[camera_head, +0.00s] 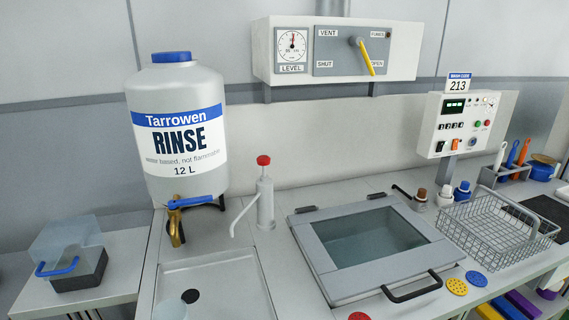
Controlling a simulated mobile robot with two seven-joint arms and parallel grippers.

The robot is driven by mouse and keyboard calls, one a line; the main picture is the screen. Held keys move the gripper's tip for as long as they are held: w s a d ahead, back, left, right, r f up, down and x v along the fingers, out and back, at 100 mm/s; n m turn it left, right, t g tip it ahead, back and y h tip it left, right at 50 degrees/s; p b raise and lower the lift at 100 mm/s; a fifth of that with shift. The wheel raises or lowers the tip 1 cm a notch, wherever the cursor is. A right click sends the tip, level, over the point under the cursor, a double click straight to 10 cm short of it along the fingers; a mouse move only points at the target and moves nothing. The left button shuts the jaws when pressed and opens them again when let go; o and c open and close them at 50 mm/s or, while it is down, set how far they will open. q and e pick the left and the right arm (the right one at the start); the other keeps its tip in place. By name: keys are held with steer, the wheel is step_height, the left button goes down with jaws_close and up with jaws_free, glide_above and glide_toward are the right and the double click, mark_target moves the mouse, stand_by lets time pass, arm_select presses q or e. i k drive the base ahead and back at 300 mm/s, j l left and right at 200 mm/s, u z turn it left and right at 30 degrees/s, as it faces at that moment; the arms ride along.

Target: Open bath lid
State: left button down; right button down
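The bath lid (313,246) is a grey frame with a clear window, set in the counter right of centre. It lies flat and looks closed over the bath. Its black bar handle (412,289) is on the front edge, toward me. Two hinges (377,196) show along its back edge. Neither of my grippers is in view, and nothing touches the lid or handle.
A wire basket (500,232) stands close to the lid's right, with yellow (457,287) and blue (476,278) discs by the front. A red-topped pump (265,195) and the Rinse jug (177,135) stand left. A vent box (336,50) hangs above behind.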

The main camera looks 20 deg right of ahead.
mark_target(339, 286)
steer(key=z, duration=1.7)
